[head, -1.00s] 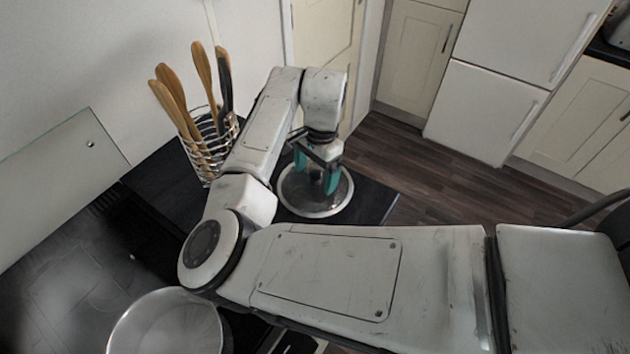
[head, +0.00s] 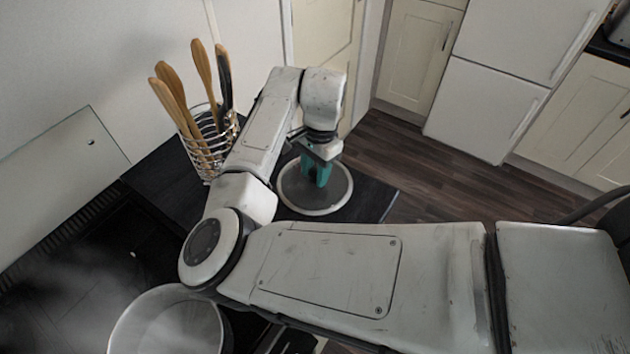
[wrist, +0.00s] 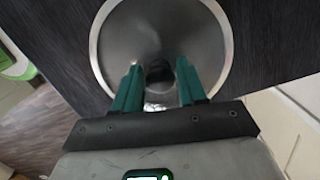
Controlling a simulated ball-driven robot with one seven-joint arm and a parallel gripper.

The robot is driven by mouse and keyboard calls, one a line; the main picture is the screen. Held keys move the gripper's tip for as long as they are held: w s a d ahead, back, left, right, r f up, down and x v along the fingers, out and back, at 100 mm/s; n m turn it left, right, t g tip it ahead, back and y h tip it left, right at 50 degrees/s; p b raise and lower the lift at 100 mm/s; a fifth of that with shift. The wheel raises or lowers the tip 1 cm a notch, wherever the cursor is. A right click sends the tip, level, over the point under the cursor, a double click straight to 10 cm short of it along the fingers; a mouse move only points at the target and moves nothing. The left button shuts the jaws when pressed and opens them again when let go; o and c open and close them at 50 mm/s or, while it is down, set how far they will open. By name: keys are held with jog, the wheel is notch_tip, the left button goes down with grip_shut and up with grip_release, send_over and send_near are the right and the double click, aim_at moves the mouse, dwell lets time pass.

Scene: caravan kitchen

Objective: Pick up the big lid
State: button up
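The big lid is a round grey disc with a bright metal rim and a dark knob. In the head view the big lid (head: 338,195) lies flat on the dark worktop under my gripper (head: 316,178). In the wrist view the lid (wrist: 195,30) fills the upper middle, and its knob (wrist: 159,72) shows between the two teal fingers of my gripper (wrist: 159,66). The fingers stand on either side of the knob, with a small gap visible at each side. My gripper is partly open. Whether the fingertips touch the lid, I cannot tell.
A wire holder (head: 203,150) with several wooden utensils stands left of my arm. A pot (head: 165,325) sits on the hob at the lower left with steam nearby. The worktop (head: 375,200) ends just right of the lid, above the wooden floor.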

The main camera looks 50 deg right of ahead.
jog(key=shift+s+f, duration=0.1)
jog(key=shift+f, duration=0.3)
grip_shut()
jog(key=shift+r, duration=0.1)
